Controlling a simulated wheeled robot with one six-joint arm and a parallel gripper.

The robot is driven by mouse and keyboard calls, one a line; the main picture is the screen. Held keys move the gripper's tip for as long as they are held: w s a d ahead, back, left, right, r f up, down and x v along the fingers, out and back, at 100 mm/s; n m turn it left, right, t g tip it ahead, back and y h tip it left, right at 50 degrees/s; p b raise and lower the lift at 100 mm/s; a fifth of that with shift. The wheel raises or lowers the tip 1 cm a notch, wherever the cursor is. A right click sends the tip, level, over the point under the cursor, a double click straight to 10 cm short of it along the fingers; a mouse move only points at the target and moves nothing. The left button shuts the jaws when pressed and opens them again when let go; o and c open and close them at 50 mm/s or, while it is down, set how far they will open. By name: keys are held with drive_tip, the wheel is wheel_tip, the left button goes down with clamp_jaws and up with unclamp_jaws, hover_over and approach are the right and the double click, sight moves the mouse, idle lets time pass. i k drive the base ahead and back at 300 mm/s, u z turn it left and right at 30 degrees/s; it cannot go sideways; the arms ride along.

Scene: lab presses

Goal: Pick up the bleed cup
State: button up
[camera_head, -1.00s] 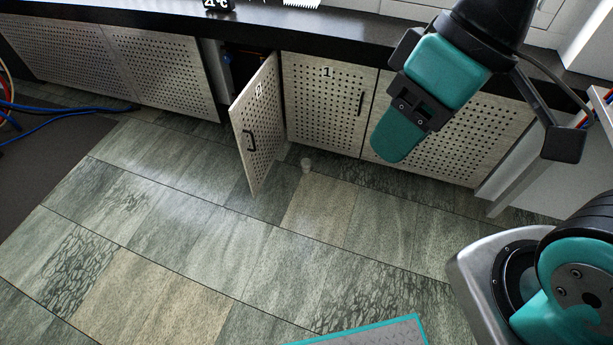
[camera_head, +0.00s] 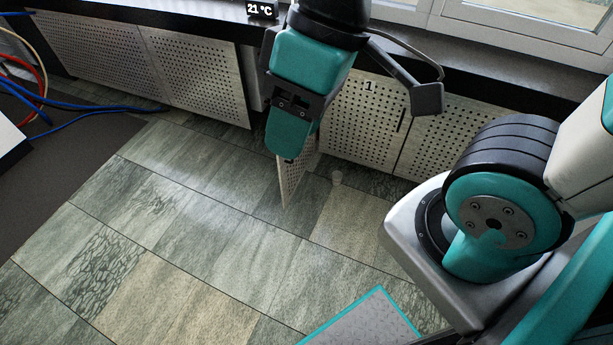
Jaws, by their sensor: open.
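The gripper is open and apart from the cup. Its fingertips are not clearly seen, and nothing shows between them.
A perforated cabinet door (camera_head: 297,178) stands open into the room, mostly hidden behind my gripper. The cabinet marked 1 (camera_head: 365,125) is shut. A temperature display (camera_head: 262,10) sits on the counter. Blue cables (camera_head: 75,118) lie at left. The tiled floor (camera_head: 190,225) in front is clear.

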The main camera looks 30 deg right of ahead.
sight(336, 175)
drive_tip(key=u, duration=0.2)
drive_tip(key=i, duration=0.8)
drive_tip(key=z, duration=0.6)
drive_tip(key=i, duration=0.55)
drive_tip(key=z, duration=0.8)
drive_tip(key=i, duration=0.3)
drive_tip(key=z, duration=0.3)
